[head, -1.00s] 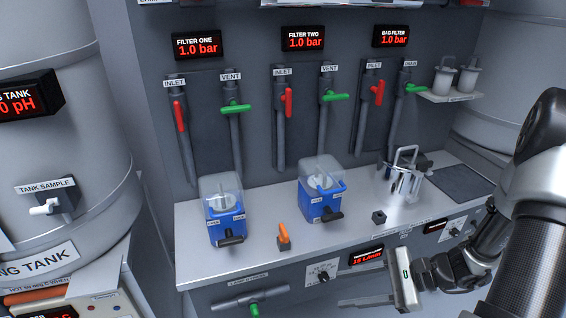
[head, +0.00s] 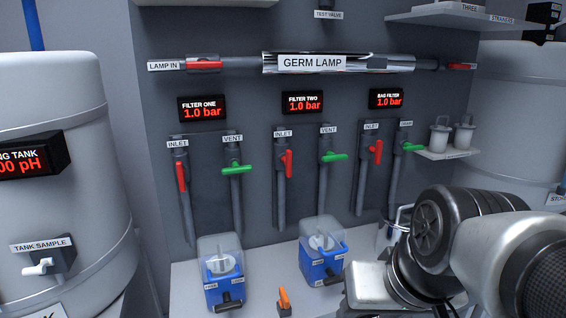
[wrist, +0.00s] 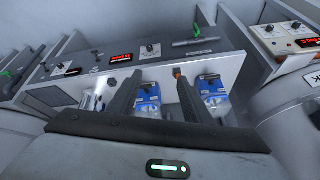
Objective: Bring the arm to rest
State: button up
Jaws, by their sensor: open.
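My arm (head: 470,235) reaches in from the right edge in the head view and is bent in front of the right end of the bench. It covers most of the bag filter there. My gripper (wrist: 157,74) shows in the wrist view with its two dark fingers spread apart and nothing between them. Beyond the fingers are the bench front and two blue filter housings, upside down in that view. I cannot make out the fingers in the head view.
Two blue filter housings with clear lids, the left (head: 222,275) and the right (head: 322,255), stand on the bench (head: 262,268). An orange handle (head: 284,300) is between them. Red and green valves line the wall below the germ lamp (head: 330,62). A tank (head: 50,190) stands left.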

notch_tip(320, 180, up, 23)
jog(key=s+d+h+p, duration=0.1)
jog(key=p, duration=2.1)
jog(key=shift+s+d, duration=0.15)
jog(key=shift+d, duration=0.05)
jog(key=shift+d, duration=0.15)
